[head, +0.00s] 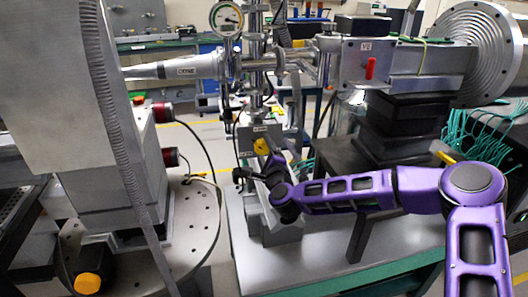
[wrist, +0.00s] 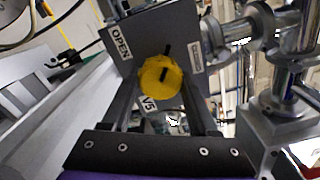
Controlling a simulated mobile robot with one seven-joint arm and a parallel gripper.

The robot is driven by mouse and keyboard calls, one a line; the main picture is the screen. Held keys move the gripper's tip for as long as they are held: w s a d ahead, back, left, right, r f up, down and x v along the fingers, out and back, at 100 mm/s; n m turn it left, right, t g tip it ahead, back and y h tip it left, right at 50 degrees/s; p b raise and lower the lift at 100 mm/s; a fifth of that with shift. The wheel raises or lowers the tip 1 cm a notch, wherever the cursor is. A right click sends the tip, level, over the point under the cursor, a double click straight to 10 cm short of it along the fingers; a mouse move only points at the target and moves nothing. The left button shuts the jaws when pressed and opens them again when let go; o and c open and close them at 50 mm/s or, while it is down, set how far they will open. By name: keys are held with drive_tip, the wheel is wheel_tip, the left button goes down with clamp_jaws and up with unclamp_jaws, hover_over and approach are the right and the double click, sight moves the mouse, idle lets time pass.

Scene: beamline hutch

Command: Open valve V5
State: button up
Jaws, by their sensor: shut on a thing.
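Valve V5 is a round yellow knob (wrist: 160,76) on a grey panel (wrist: 122,44). The panel has an OPEN label (wrist: 120,42) at the knob's upper left, a V5 label (wrist: 148,103) below it and another, unreadable label (wrist: 197,62) at its right. A black mark on the knob points nearly straight up in the wrist view, between the OPEN and right labels. The knob also shows in the head view (head: 261,146). My gripper (wrist: 163,88) is at the knob with a finger on each side, shut on it. The exact finger contact is hard to see.
Metal beam pipes with a gauge (head: 227,18) run above the panel. A box with a red handle (head: 370,68) stands at right on dark blocks. A round perforated plate (head: 200,225) with equipment is at left. The grey table (head: 320,250) has bare room in front.

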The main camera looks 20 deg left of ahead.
drive_tip(key=n+b, duration=0.1)
drive_tip(key=n, duration=0.2)
drive_tip(key=shift+n+b, duration=0.3)
drive_tip(key=shift+n, duration=0.1)
drive_tip(key=n+b, duration=0.1)
drive_tip(key=n, duration=0.2)
drive_tip(key=shift+r+n+b, duration=0.1)
drive_tip(key=shift+n+b, duration=0.2)
drive_tip(key=n, duration=0.5)
drive_tip(key=shift+r, duration=0.15)
drive_tip(key=shift+n, duration=0.4)
drive_tip(key=o, duration=1.4)
drive_tip(key=shift+c, duration=0.2)
drive_tip(key=shift+s, duration=0.1)
drive_tip(key=v, duration=1.7)
drive_tip(key=shift+d, duration=0.2)
